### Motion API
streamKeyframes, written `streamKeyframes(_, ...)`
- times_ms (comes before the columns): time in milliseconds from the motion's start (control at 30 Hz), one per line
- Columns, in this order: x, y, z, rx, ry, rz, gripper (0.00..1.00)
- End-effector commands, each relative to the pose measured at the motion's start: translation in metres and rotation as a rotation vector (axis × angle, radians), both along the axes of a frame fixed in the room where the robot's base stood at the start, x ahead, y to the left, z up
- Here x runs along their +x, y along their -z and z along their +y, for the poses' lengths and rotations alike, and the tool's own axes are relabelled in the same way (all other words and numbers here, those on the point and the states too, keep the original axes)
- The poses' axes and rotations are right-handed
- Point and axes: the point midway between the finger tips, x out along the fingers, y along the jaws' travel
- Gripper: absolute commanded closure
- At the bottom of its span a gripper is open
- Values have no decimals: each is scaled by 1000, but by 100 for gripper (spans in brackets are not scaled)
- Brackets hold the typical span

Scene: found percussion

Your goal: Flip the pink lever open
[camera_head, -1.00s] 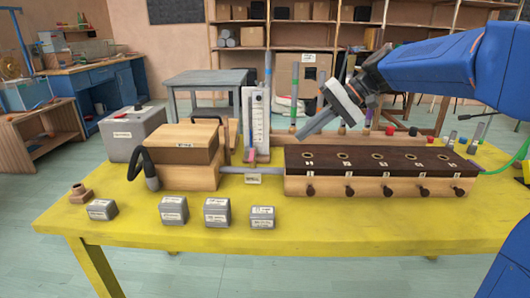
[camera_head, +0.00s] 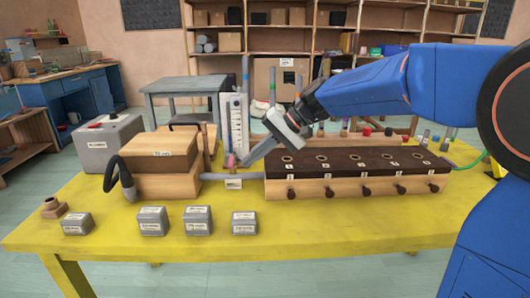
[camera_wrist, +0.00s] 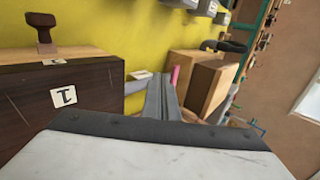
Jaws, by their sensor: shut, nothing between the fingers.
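The pink lever (camera_head: 230,161) is a small upright pink piece at the foot of the white scale board (camera_head: 234,122), between the wooden box and the dark-topped block. In the wrist view the pink lever (camera_wrist: 174,75) shows just beyond and right of my fingertips. My gripper (camera_head: 245,163) is shut and empty, reaching down to the left, its tips close beside the lever. My gripper also shows in the wrist view (camera_wrist: 161,82). Whether the tips touch the lever I cannot tell. The lever's base is partly hidden.
The dark-topped block (camera_head: 355,163) with holes and front knobs stands right of the lever. The wooden bellows-like box (camera_head: 160,165) with a black hose stands left. A grey pipe (camera_head: 235,177) joins them. Several grey labelled weights (camera_head: 198,220) line the front.

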Motion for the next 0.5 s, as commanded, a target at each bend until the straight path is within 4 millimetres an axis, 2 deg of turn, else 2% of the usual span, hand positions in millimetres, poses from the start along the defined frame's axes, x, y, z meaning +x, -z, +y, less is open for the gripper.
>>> streamKeyframes(200, 0, 0, 19, 0, -1, 1, 100)
streamKeyframes(500, 1, 0, 22, 0, 1, 1, 100)
